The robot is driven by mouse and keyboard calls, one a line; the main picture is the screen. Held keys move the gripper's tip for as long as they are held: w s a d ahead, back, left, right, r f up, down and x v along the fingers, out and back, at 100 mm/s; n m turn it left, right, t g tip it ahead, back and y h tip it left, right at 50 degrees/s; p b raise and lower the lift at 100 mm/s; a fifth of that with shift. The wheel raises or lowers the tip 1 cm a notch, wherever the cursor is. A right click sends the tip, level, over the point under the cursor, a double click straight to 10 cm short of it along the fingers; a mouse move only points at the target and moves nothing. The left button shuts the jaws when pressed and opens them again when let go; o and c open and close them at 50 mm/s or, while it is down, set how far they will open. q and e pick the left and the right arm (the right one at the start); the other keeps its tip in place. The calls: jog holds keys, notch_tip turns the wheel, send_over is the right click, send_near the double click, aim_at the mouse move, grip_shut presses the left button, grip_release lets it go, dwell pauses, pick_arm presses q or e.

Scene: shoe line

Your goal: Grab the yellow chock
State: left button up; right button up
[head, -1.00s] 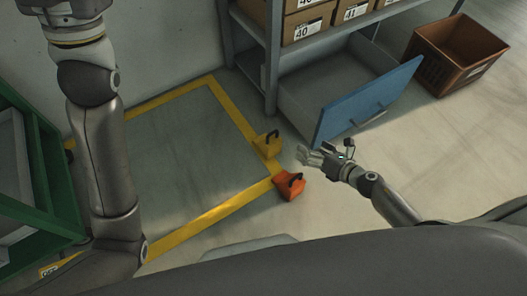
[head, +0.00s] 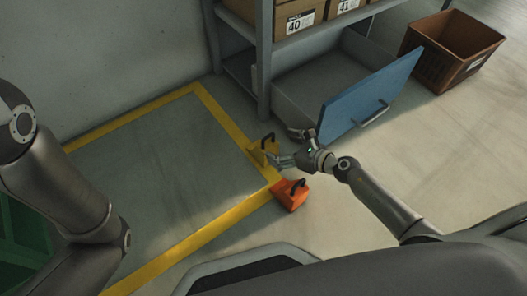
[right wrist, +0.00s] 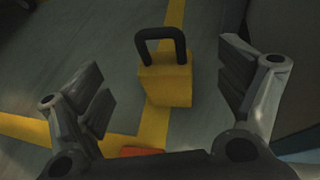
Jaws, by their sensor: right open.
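The yellow chock (head: 259,151) with a black handle sits on the floor at the yellow line's right side in the head view. In the right wrist view the yellow chock (right wrist: 166,84) stands ahead, between the spread fingers, with its black handle up. My right gripper (head: 277,158) is open and close beside the chock; in the right wrist view the open fingers (right wrist: 168,95) show a gap on both sides of it. I cannot tell if anything touches. My left arm is at the left of the head view, its gripper out of view.
An orange chock (head: 290,196) with a black handle lies just nearer than the yellow one. A blue-fronted open drawer (head: 365,100) is right of my right gripper, under a shelf with boxes (head: 300,22). A brown crate (head: 450,62) stands farther right. The taped floor area (head: 150,165) is clear.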

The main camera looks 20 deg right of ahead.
aim_at(272, 147)
jog(key=b+x, duration=0.1)
jog(key=x, duration=0.1)
jog(key=b+x, duration=0.1)
jog(key=x, duration=0.1)
jog(key=shift+f+b, duration=0.35)
jog(key=shift+f, duration=0.15)
jog(key=shift+w+a, duration=0.15)
jog(key=shift+w, duration=0.1)
jog(key=shift+c, duration=0.3)
jog(key=c, duration=1.7)
jog(key=shift+r, duration=0.1)
jog(key=shift+c, duration=0.8)
